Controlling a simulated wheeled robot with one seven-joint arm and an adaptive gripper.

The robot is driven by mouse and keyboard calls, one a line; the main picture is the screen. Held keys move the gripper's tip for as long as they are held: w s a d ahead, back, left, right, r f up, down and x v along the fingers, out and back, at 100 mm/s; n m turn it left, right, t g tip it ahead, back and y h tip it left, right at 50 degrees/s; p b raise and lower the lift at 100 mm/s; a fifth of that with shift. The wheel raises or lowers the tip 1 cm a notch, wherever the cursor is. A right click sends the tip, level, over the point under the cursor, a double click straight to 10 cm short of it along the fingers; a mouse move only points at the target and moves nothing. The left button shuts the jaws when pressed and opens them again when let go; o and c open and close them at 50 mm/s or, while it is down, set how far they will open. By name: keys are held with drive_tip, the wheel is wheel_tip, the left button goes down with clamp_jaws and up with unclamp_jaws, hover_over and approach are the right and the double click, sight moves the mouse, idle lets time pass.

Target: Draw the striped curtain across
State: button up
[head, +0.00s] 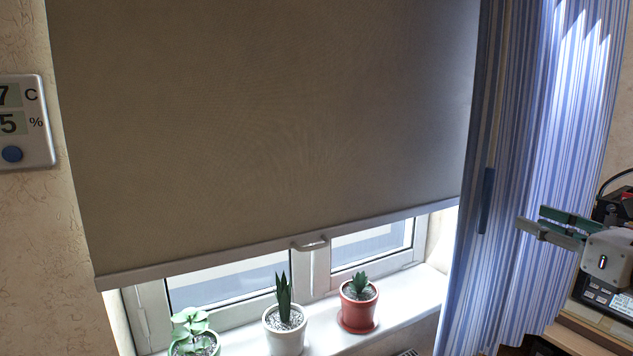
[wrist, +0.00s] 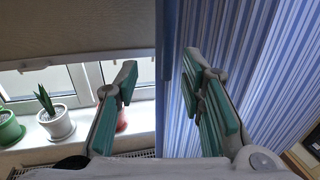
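The striped curtain (head: 545,160), blue and white, hangs gathered at the right of the window in the head view. A dark blue grip strip (head: 487,200) is on its left edge. My gripper (head: 532,221) is at the right, in front of the curtain. In the wrist view my gripper (wrist: 160,62) is open, its two green-padded fingers apart with nothing held. The left edge of the curtain (wrist: 250,65) shows beyond the gap between the fingers, apart from the pads as far as I can tell.
A grey roller blind (head: 270,120) covers most of the window, with a small handle (head: 310,244) on its bottom bar. Potted plants stand on the sill, including a red pot (head: 358,312) and a white pot (head: 285,335). A device (head: 607,297) sits on furniture at the lower right.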

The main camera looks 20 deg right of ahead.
sight(490, 199)
drive_tip(key=shift+m+h, duration=0.3)
drive_tip(key=w+d, duration=0.1)
drive_tip(key=w, duration=0.3)
drive_tip(key=w+d, duration=0.1)
drive_tip(key=w, duration=0.4)
drive_tip(key=w+d, duration=0.1)
drive_tip(key=w, duration=0.3)
drive_tip(key=shift+w+d+r+p, duration=0.15)
drive_tip(key=shift+d+p, duration=0.1)
drive_tip(key=shift+p, duration=0.15)
clamp_jaws()
